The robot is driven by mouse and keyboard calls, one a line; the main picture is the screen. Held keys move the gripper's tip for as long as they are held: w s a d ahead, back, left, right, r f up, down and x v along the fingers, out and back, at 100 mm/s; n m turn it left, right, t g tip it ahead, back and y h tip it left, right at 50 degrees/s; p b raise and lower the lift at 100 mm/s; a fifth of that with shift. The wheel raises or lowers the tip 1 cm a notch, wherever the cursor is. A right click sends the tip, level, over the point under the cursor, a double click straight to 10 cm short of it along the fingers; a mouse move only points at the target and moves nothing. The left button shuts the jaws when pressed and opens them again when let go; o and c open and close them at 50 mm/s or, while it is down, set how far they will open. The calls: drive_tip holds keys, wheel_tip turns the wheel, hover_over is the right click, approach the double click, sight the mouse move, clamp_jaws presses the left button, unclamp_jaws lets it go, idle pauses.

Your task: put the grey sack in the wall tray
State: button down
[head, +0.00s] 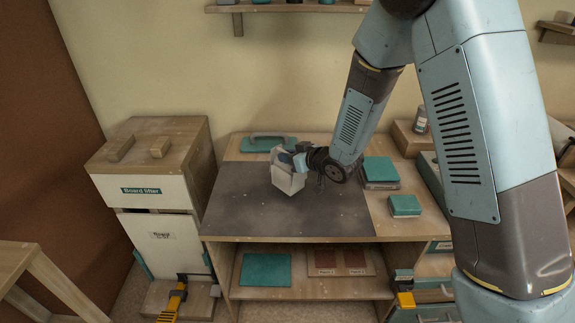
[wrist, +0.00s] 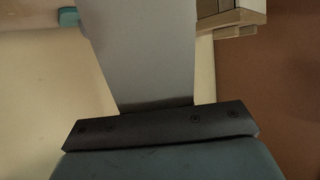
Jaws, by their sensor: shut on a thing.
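My gripper (head: 297,164) is shut on the grey sack (head: 287,181), a pale grey block-like bag above the dark mat on the workbench. The sack hangs below and in front of the fingers, slightly tilted. I cannot tell how far its bottom is from the mat. In the wrist view the sack (wrist: 142,52) is a flat grey face, with a dark bar of my gripper (wrist: 160,126) across its lower end. I cannot make out a wall tray for certain in either view.
The dark mat (head: 235,205) is mostly clear. A teal case (head: 268,144) lies behind, and teal boxes (head: 380,170) stand at right. A wooden shelf (head: 285,7) hangs high on the wall. A cabinet marked Board lifter (head: 150,192) stands left.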

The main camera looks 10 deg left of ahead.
drive_tip(key=shift+w+a+f, duration=0.1)
drive_tip(key=shift+a+f, duration=0.1)
drive_tip(key=shift+f, duration=1.6)
drive_tip(key=c, duration=1.1)
unclamp_jaws()
drive_tip(key=shift+o, duration=0.2)
drive_tip(key=shift+d+r, duration=0.3)
drive_tip(key=shift+d, duration=0.05)
drive_tip(key=v, duration=1.1)
drive_tip(key=shift+s, duration=0.2)
drive_tip(key=shift+d, duration=0.1)
